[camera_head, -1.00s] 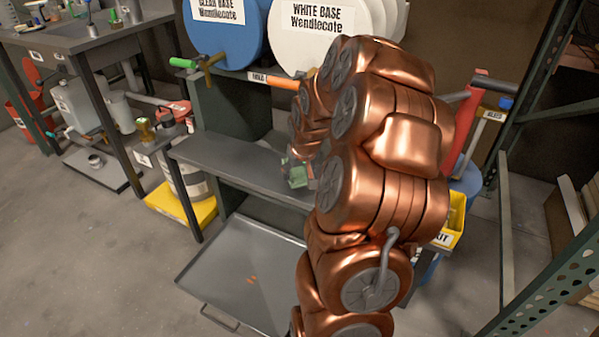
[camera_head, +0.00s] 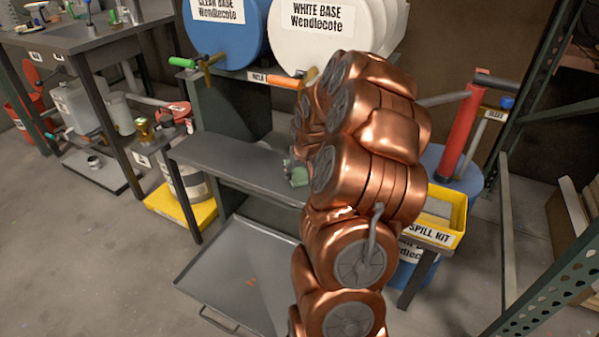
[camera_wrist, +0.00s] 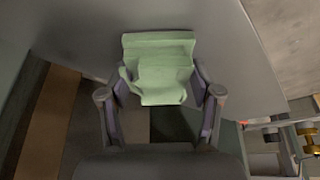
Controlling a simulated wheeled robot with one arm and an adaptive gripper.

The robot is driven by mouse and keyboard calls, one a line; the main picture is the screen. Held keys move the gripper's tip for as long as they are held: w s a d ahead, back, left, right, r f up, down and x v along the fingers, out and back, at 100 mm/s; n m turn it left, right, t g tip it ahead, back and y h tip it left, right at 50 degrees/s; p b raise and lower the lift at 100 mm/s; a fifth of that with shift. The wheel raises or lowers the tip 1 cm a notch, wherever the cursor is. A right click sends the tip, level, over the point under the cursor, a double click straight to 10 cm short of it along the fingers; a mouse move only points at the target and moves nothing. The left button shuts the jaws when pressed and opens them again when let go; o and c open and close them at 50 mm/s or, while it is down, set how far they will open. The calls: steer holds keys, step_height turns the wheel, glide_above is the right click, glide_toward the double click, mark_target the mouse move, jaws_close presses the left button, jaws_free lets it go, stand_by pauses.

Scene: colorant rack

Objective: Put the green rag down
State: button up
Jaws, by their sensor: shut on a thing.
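The green rag (camera_wrist: 160,70) is a pale green folded cloth in the wrist view, between the two fingers of my gripper (camera_wrist: 162,98). My gripper is shut on it. A grey surface lies behind the rag in that view; I cannot tell whether the rag touches it. In the head view the rag (camera_head: 298,174) shows as a small green patch at the grey shelf (camera_head: 230,162) below the drums. My copper arm hides most of the gripper there.
A yellow spill kit bin (camera_head: 437,236) stands right of my arm, near a red cylinder (camera_head: 462,130). A grey tray (camera_head: 225,262) with small orange marks lies on the floor below the shelf. The shelf's left part is clear. Blue (camera_head: 222,50) and white (camera_head: 300,60) drums sit above.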

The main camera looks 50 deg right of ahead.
steer(key=shift+f, duration=0.1)
steer(key=o, duration=1.5)
